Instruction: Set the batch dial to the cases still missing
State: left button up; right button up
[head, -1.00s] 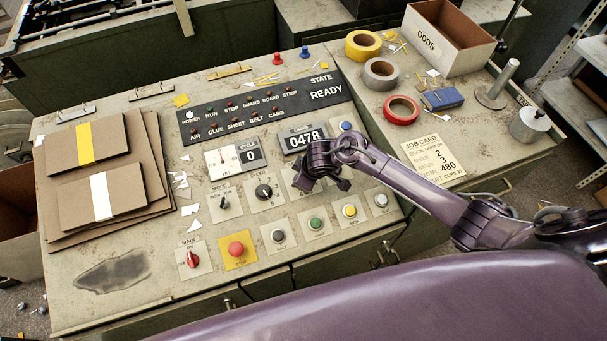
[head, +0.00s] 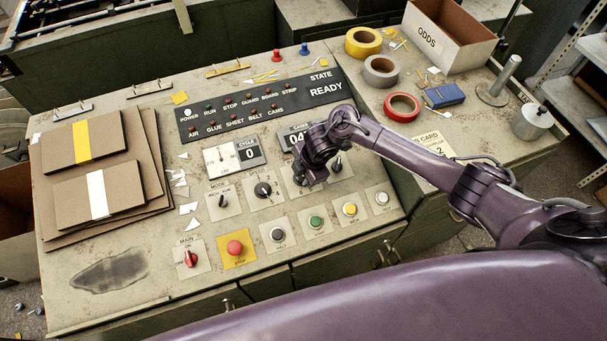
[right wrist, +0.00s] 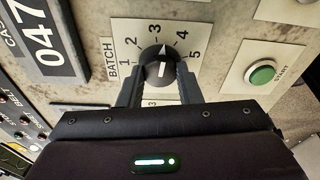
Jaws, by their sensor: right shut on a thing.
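The batch dial (right wrist: 159,66) is a round black knob on a white plate numbered 1 to 5, seen in the right wrist view. Its white pointer lies between 3 and 4, somewhat nearer 3. My right gripper (right wrist: 160,82) is shut on the knob, one finger on each side. In the head view, my right gripper (head: 302,178) is down at the panel and hides most of this dial. My left gripper is not in view.
The speed dial (head: 263,190) is left of my right gripper, and another dial (head: 336,167) is close on its right. The green start button (head: 317,222) lies below. The job card (head: 428,146) is partly hidden by my right arm. The state display (head: 326,89) reads READY.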

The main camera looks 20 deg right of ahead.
jog(key=n+b, duration=0.1)
jog(key=n, duration=0.1)
jog(key=n+b, duration=0.2)
jog(key=n, duration=0.1)
jog(key=shift+w+f+n, duration=0.1)
jog(key=shift+w+n, duration=0.1)
jog(key=shift+n, duration=0.1)
jog(key=n+g+b, duration=0.1)
jog(key=n+b, duration=0.1)
jog(key=n, duration=0.1)
jog(key=shift+h, duration=0.4)
jog(key=shift+n+b, duration=0.65)
jog(key=shift+n, duration=0.55)
jog(key=shift+r, duration=0.2)
jog(key=shift+a, duration=0.1)
jog(key=o, duration=1)
jog(key=shift+c, duration=0.2)
jog(key=r, duration=0.2)
jog(key=r+p, duration=0.1)
jog(key=r, duration=0.2)
jog(key=s+r, duration=0.1)
jog(key=r, duration=0.1)
jog(key=shift+d+r, duration=0.3)
jog(key=shift+r, duration=0.1)
